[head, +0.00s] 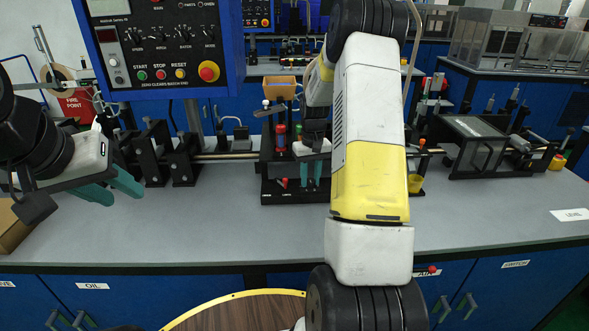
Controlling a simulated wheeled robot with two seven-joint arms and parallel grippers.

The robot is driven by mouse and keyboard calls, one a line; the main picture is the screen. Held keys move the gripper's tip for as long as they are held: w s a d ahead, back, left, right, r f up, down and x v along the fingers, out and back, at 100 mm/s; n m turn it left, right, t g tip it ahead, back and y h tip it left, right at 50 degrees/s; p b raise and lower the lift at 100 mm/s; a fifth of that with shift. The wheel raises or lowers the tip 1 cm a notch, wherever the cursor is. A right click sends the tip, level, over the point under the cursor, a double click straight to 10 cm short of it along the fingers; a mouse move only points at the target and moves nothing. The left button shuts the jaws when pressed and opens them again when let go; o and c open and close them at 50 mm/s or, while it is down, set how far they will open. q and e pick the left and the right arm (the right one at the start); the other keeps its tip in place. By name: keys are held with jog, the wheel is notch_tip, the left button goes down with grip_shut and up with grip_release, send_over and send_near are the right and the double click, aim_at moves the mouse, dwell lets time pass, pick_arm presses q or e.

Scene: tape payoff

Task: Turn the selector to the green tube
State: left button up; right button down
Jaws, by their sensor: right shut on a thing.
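My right gripper (311,182) points down at the black fixture (272,191) in the middle of the bench, its two teal fingers close together. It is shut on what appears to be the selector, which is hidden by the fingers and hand. I cannot make out a green tube; my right arm covers part of the fixture. My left gripper (126,191) is at the left above the bench, its teal fingers apart and empty.
A control panel (158,45) with knobs and buttons hangs at the upper left. Black brackets (168,152) stand between the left gripper and the fixture. A yellow cup (416,183) is right of my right arm. The bench front (480,215) is clear at right.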

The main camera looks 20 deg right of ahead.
aim_at(310, 180)
jog(key=shift+w+n, duration=0.1)
jog(key=shift+n, duration=2.2)
jog(key=shift+r, duration=0.1)
jog(key=c, duration=1.1)
grip_release()
notch_tip(310, 180, up, 8)
jog(key=shift+f, duration=0.15)
